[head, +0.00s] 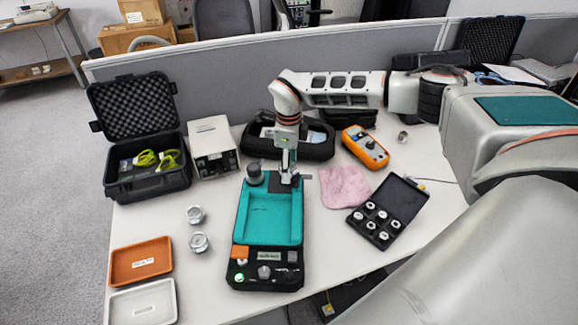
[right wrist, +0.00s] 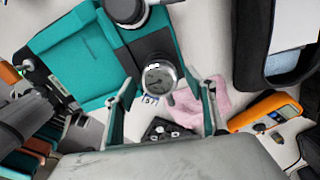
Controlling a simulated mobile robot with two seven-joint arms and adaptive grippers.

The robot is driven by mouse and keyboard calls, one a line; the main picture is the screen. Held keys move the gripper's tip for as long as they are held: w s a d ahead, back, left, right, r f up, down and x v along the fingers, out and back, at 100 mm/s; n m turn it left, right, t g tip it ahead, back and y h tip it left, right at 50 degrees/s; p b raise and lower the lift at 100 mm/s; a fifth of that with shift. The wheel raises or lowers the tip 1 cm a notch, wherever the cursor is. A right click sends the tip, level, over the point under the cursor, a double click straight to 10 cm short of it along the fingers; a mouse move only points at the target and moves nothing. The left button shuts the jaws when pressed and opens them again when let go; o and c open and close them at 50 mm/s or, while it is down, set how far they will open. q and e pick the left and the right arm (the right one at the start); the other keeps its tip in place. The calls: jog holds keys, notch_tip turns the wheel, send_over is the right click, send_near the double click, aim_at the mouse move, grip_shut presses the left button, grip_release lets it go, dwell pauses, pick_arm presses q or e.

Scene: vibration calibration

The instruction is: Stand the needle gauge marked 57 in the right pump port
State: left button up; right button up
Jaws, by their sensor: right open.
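The needle gauge marked 57 (right wrist: 158,78) shows its round dial and its tag in the right wrist view, at the black end strip of the teal pump (right wrist: 75,62). It appears to stand upright at the right port, but the port itself is hidden beneath it. My right gripper (right wrist: 168,100) is open, with one finger on each side of the gauge and visible gaps. In the head view my right gripper (head: 289,178) points down at the far right corner of the pump (head: 235,222) and mostly hides the gauge. My left gripper is out of view.
A dark grey cylinder (head: 255,175) stands at the pump's far left corner. Two round metal gauges (head: 195,214) (head: 199,242) are on the table to the left. Around the pump are orange (head: 120,277) and white trays, a pink cloth (head: 345,187), an orange meter (head: 364,147) and a black fittings case (head: 405,200).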

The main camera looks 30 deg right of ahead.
notch_tip(320, 180, up, 12)
dwell(0.4)
jog(key=shift+s+f, duration=0.1)
jog(key=shift+f, duration=0.05)
